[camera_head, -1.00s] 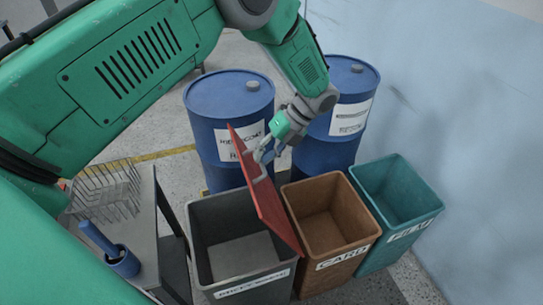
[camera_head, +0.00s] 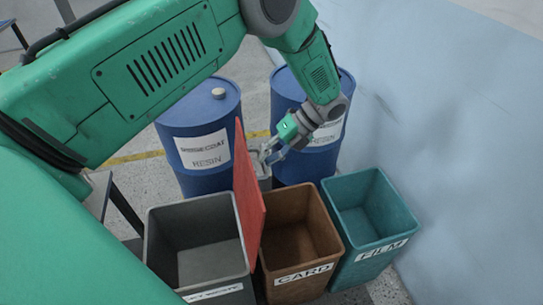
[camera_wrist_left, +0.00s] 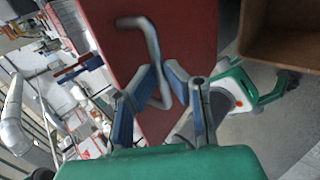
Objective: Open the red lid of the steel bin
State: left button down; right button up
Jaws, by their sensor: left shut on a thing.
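The grey steel bin (camera_head: 160,245) stands at the lower left in the head view, with its dark inside visible. Its red lid (camera_head: 249,205) stands steeply up along the bin's right edge, beside the brown bin; the lid also fills the upper middle of the left wrist view (camera_wrist_left: 125,60). A bent grey handle (camera_wrist_left: 151,38) is on the lid's face. My left gripper (camera_head: 268,154) is at that face, on the lid's right side. Its fingers are shut on the handle in the left wrist view (camera_wrist_left: 163,85). My right gripper is in neither view.
A brown CARD bin (camera_head: 325,228) and a teal FILM bin (camera_head: 400,225) stand open to the right. Two blue drums (camera_head: 190,125) stand behind the bins. A pale blue wall (camera_head: 440,130) bounds the right side. My left arm hides the left part of the head view.

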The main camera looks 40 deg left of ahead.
pick_arm(q)
jog(key=shift+s+f, duration=0.65)
jog(key=shift+f, duration=0.05)
jog(key=c, duration=1.6)
grip_release()
jog(key=shift+a, duration=0.1)
jog(key=shift+w+a, duration=0.35)
jog(key=v, duration=1.1)
jog(key=shift+w, duration=0.5)
jog(key=shift+d+r, duration=0.15)
jog(key=shift+d, duration=0.1)
